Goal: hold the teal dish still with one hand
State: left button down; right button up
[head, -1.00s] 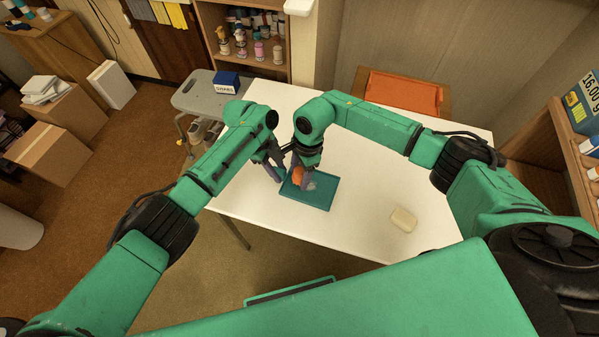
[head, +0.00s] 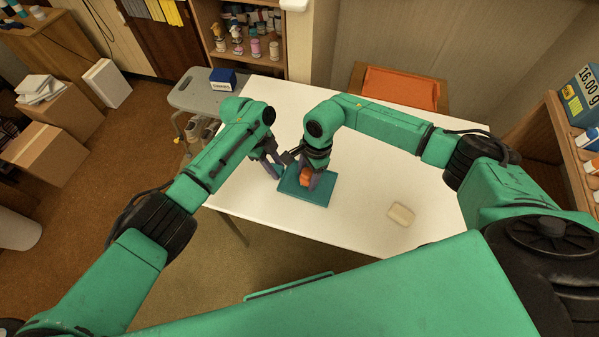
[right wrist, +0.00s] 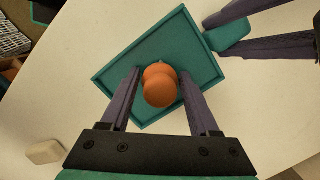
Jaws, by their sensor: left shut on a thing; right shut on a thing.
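The teal dish (head: 315,198), a shallow square tray with a raised rim, lies flat on the white table; it also shows in the right wrist view (right wrist: 113,68). My left gripper (head: 279,171) is at the dish's left edge in the head view. In the right wrist view the left gripper (right wrist: 215,35) is shut on a teal tab at the dish's side. My right gripper (head: 309,180) is over the dish, its fingers on either side of a rounded orange thing (right wrist: 160,86), which is gripped. I cannot tell if the orange thing touches the dish floor.
A cream soap-like block (head: 401,213) lies on the white table (head: 365,190) to the right. The table is otherwise mostly bare around the dish.

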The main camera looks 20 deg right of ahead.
aim_at(317, 187)
jog(key=shift+s+d+f, duration=0.1)
jog(key=shift+s+d, duration=0.45)
jog(key=shift+d, duration=0.15)
jog(key=shift+s+d+f, duration=0.1)
jog(key=shift+s+d, duration=0.4)
jog(key=shift+d, duration=0.2)
jog(key=shift+w+a+r, duration=0.1)
jog(key=shift+w+a, duration=0.5)
jog(key=shift+a, duration=0.25)
jog(key=shift+w+a+f, duration=0.1)
jog(key=shift+w+a, duration=0.55)
jog(key=shift+a, duration=0.25)
jog(key=shift+w+a+r, duration=0.1)
jog(key=shift+w+a, duration=0.5)
jog(key=shift+a, duration=0.25)
jog(key=shift+r, duration=0.15)
jog(key=shift+r, duration=2.9)
jog(key=shift+r, duration=0.15)
notch_tip(317, 187, up, 3)
jog(key=shift+f, duration=0.15)
